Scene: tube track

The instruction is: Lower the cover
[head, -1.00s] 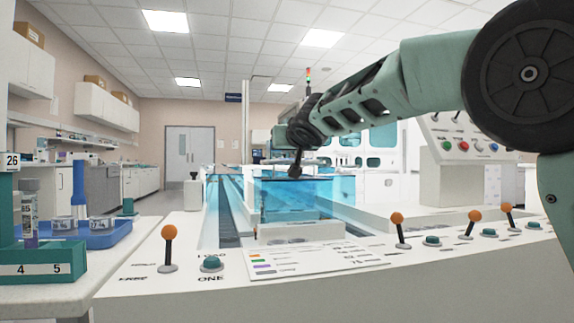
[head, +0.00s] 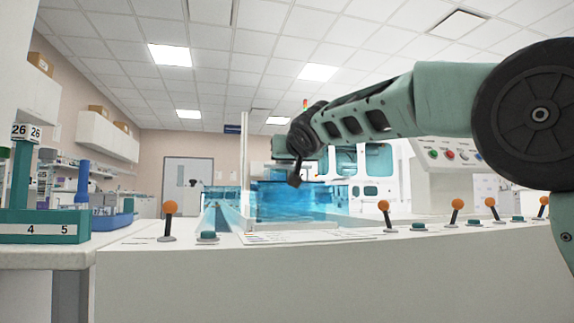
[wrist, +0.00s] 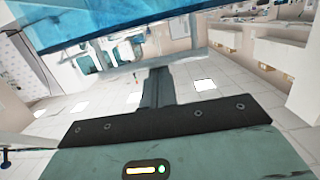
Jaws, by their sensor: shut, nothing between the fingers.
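The cover is a clear blue panel (head: 290,205) over the tube track, beyond the front console in the head view. My gripper (head: 295,181) points down in front of the cover's upper part in the head view. It is shut and empty. Its closed fingers (wrist: 158,75) point toward the blue sheet in the wrist view. I cannot tell whether they touch it.
The white console (head: 330,270) in front carries orange-knobbed levers (head: 170,207) and teal buttons (head: 208,236). A teal tube rack (head: 45,226) and a blue tray (head: 112,220) stand on the left bench. A control box with coloured buttons (head: 450,154) is at the right.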

